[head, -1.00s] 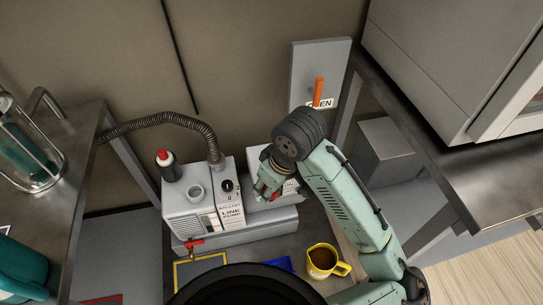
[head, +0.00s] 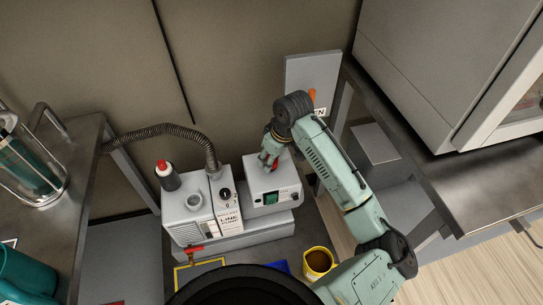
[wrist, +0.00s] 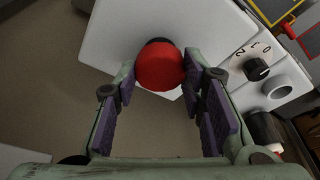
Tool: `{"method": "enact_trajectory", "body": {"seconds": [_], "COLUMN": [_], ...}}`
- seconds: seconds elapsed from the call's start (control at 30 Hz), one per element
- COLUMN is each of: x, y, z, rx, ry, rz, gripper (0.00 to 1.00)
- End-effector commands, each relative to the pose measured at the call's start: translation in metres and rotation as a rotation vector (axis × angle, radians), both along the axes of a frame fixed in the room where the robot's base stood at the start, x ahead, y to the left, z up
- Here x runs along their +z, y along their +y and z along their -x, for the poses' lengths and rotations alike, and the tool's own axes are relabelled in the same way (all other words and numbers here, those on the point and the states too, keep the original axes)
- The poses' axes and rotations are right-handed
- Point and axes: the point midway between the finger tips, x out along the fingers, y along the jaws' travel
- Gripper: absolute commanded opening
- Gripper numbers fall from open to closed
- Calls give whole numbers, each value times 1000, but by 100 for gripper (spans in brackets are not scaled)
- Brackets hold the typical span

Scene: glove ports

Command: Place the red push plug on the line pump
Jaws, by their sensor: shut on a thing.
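The red push plug (wrist: 160,66) is between my fingertips in the wrist view, red end toward the camera with a dark part behind it. It also shows as a small red spot in the head view (head: 273,167). My gripper (head: 268,159) is shut on it, over the top of the white box with a green switch. I cannot tell whether the plug touches that box. The white line pump (head: 229,224) stands just left, with an open round port (head: 194,201) on top and a dial; its dial panel shows right in the wrist view (wrist: 240,50).
A black bottle with a red cap (head: 168,177) stands at the pump's back left. A ribbed hose (head: 180,131) rises from the pump. The white switch box (head: 272,195) adjoins it. A yellow mug (head: 318,262) and a red-handled valve (head: 194,250) are in front.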

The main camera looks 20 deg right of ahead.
Motion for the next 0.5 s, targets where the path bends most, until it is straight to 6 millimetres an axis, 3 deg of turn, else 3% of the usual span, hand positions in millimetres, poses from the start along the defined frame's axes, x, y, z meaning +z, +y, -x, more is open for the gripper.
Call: {"method": "enact_trajectory", "body": {"seconds": [0.4, 0.43, 0.5], "x": [-9, -8, -7], "y": [1, 1, 1], "z": [0, 0, 0], "rx": [0, 0, 0], "ry": [0, 0, -1], "rz": [-1, -1, -1], "gripper": [11, 38, 42]}}
